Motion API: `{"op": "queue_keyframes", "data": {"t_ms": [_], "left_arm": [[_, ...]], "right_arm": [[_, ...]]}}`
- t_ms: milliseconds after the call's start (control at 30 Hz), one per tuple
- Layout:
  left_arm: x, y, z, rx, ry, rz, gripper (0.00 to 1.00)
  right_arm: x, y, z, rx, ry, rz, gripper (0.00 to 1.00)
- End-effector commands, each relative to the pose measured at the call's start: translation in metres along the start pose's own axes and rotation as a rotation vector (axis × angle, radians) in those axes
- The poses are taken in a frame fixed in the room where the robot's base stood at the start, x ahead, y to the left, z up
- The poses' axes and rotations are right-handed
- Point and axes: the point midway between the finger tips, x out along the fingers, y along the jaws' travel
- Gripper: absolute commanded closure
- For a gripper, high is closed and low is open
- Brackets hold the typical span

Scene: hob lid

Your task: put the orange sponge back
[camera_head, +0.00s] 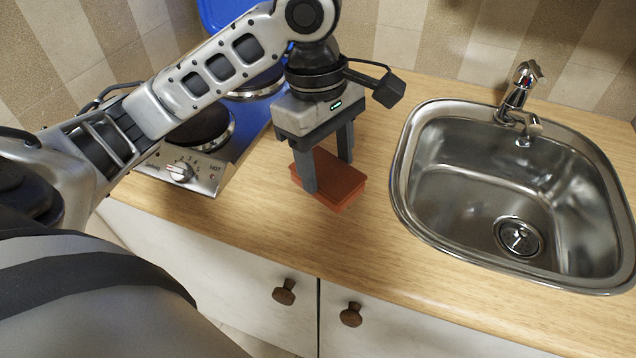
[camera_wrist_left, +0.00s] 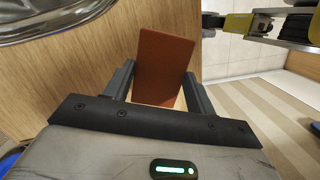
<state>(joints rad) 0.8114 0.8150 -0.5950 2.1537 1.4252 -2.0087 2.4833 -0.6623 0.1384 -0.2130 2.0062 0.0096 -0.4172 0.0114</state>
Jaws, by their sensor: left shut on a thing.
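The orange sponge (camera_head: 340,183) is a flat reddish-orange block between the hob and the sink in the head view. My left gripper (camera_head: 328,172) points down over it, with one finger on its near side and the other behind it. The gripper is shut on the sponge. In the left wrist view the sponge (camera_wrist_left: 164,66) stands out from between the two fingers of the left gripper (camera_wrist_left: 158,84). I cannot tell whether the sponge touches the worktop. My right gripper is not in view.
A steel sink (camera_head: 450,190) with a tap (camera_head: 519,105) is on the right. A hob (camera_head: 215,165) with a control knob and a blue lid (camera_head: 222,12) is on the left, partly behind my arm. The wooden worktop (camera_head: 270,215) is clear around the sponge. Cupboard doors with knobs are below.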

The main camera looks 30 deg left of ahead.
Motion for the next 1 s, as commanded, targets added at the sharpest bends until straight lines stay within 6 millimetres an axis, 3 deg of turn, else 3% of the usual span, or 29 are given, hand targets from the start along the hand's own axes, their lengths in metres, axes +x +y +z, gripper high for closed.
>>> {"op": "queue_keyframes", "data": {"t_ms": [33,100,467,633,833,867,900,933,1000], "left_arm": [[0.014,0.003,-0.010,-0.006,0.000,-0.004,0.63],[0.021,0.006,-0.018,-0.003,0.000,-0.002,0.63],[0.041,0.015,-0.041,-0.002,0.001,-0.002,0.63],[0.066,0.014,-0.043,0.001,0.000,-0.001,0.63],[0.067,0.015,-0.043,0.001,0.000,0.001,0.62],[0.068,0.015,-0.043,0.001,0.000,0.001,0.42],[0.068,0.015,-0.043,0.001,0.000,0.000,0.30],[0.068,0.015,-0.043,0.001,0.000,0.000,0.23],[0.067,0.015,-0.043,0.001,0.000,0.000,0.23]], "right_arm": [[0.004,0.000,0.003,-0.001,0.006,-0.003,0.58],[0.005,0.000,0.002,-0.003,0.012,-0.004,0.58],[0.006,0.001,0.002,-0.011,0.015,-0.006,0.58],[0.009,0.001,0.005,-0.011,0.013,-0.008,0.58],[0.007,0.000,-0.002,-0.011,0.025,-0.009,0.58],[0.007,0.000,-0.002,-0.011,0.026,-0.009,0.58],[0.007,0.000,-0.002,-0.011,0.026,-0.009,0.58],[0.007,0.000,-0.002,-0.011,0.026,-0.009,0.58],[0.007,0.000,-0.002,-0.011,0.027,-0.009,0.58]]}}
